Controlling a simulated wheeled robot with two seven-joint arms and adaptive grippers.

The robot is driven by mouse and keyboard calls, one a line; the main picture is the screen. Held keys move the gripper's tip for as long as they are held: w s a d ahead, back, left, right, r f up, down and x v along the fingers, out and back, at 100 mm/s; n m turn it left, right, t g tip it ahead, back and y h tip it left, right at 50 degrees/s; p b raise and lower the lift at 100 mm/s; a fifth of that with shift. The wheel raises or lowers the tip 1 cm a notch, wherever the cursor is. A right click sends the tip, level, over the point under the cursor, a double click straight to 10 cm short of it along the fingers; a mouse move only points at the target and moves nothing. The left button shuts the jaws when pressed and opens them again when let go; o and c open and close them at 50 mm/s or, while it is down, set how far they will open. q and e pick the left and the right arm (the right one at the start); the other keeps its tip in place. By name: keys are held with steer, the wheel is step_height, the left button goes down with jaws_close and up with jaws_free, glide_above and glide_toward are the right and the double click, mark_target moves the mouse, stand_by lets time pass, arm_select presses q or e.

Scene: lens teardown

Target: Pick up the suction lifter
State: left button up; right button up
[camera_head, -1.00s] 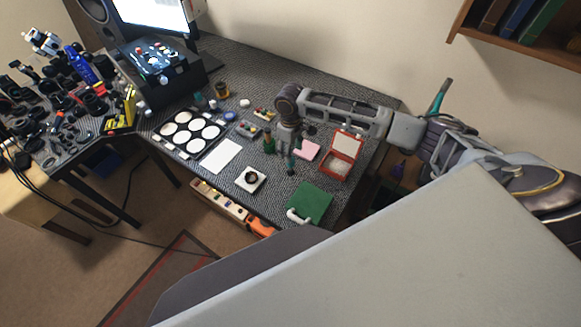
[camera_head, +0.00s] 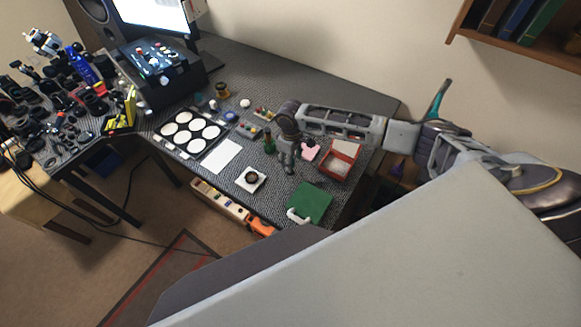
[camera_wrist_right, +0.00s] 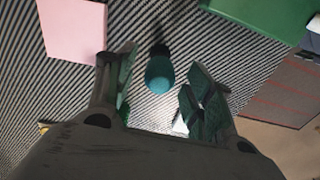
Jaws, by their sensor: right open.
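The suction lifter appears to be the teal rounded bulb (camera_wrist_right: 159,76) in the right wrist view, with a dark part beyond it, on the striped grey mat. My right gripper (camera_wrist_right: 161,88) is open, with one finger on each side of the bulb and gaps visible on both sides. I cannot tell how far above the mat the fingertips are. In the head view my right gripper (camera_head: 287,165) points down at the table and hides the lifter. My left gripper is not in view.
A pink pad (camera_wrist_right: 73,30) lies close to the left finger. A green case (camera_head: 315,202) with a white handle sits at the table's front edge.

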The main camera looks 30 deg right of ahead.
steer(key=c, duration=1)
steer(key=shift+r, duration=0.2)
steer(key=shift+c, duration=0.2)
steer(key=shift+r+b, duration=0.3)
steer(key=shift+r, duration=4.55)
